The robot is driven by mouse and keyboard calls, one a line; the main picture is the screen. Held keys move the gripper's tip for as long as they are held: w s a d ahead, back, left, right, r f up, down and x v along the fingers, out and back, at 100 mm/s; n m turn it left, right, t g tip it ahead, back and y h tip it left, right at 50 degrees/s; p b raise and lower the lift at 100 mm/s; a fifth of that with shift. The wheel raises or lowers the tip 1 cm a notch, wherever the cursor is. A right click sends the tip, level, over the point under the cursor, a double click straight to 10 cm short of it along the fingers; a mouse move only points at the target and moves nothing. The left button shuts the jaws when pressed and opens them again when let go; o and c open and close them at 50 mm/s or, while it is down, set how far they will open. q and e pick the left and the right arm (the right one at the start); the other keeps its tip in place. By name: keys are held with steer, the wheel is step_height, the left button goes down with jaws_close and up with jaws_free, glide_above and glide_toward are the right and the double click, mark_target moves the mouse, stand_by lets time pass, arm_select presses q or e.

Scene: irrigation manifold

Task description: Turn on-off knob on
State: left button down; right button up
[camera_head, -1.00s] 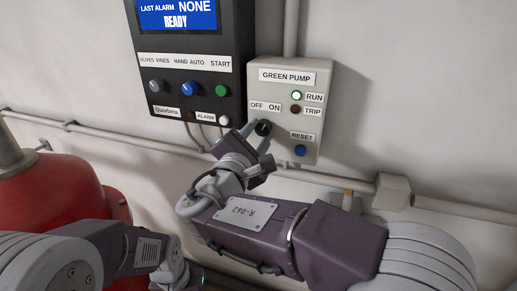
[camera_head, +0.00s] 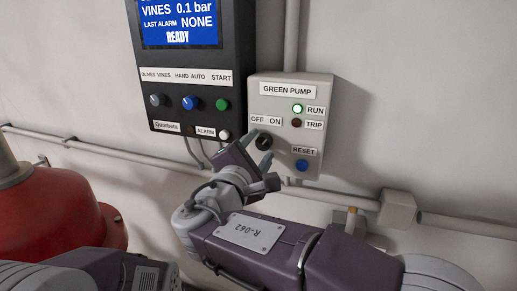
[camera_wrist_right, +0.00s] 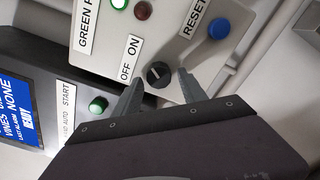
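The on-off knob (camera_head: 264,141) is a black rotary knob below the OFF ON label on the grey GREEN PUMP box (camera_head: 257,99). In the right wrist view the knob (camera_wrist_right: 158,74) shows a white pointer line on its face. My right gripper (camera_head: 264,155) is open just below the knob. In the wrist view its two fingers (camera_wrist_right: 157,84) stand apart, one on each side of the knob's near edge, and do not visibly touch it. The green RUN lamp (camera_head: 297,108) is lit and the TRIP lamp (camera_head: 296,123) is dark. My left gripper is not in view.
A dark controller (camera_head: 190,75) with a blue screen, knobs and a green button adjoins the pump box on the left. A blue RESET button (camera_head: 302,165) sits below the lamps. Pipes (camera_head: 460,224) run along the wall, and a red tank (camera_head: 50,215) stands at left.

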steer(key=b+v, duration=0.1)
steer(key=v, duration=0.8)
